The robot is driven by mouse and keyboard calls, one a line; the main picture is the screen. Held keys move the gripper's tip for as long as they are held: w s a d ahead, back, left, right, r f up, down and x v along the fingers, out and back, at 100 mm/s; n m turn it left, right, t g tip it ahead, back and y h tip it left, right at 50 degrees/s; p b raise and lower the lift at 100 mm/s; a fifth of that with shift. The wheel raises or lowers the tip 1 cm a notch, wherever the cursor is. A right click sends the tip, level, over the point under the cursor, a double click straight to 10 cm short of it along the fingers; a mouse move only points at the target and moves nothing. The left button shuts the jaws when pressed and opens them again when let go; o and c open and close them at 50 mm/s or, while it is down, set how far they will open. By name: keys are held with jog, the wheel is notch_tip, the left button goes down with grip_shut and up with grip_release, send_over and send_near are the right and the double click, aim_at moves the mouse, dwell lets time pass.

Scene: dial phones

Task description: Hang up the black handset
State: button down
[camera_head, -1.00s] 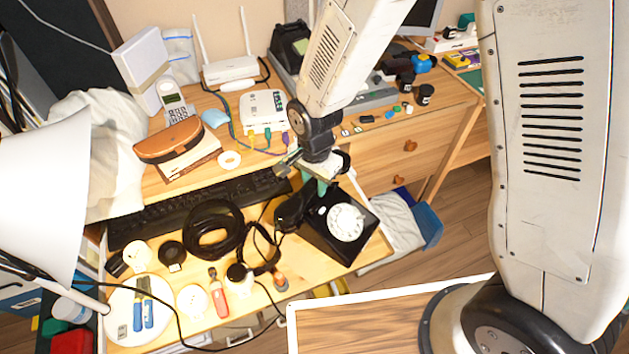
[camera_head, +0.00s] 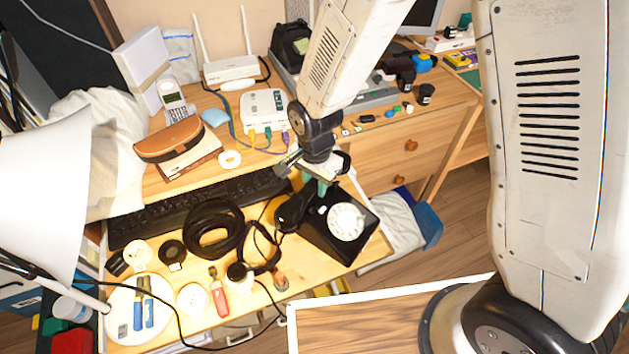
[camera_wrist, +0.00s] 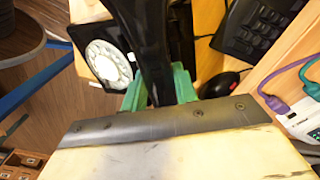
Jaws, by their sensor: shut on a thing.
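The black dial phone (camera_head: 340,240) with its white dial sits at the right end of the lower desk surface. It also shows in the wrist view at the upper left, with the white dial (camera_wrist: 108,62) clear to see. My gripper (camera_head: 314,184) reaches down at the phone's back left side. In the wrist view its green fingers (camera_wrist: 158,88) are shut on the black handset (camera_wrist: 150,35), which runs up between them. In the head view the handset (camera_head: 293,209) is tilted beside the phone's left side. I cannot tell whether it touches the cradle, which is partly hidden.
A black keyboard (camera_head: 190,205) lies behind and left of the phone. A coiled black cable (camera_head: 213,228) and black headphones (camera_head: 258,262) lie to the left. A white router box (camera_head: 264,108) with plugged cables stands on the raised shelf. The desk's right edge is close to the phone.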

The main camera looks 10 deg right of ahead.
jog(key=shift+f, duration=0.9)
jog(key=c, duration=1)
grip_release()
notch_tip(320, 180, up, 8)
jog(key=shift+f, duration=0.1)
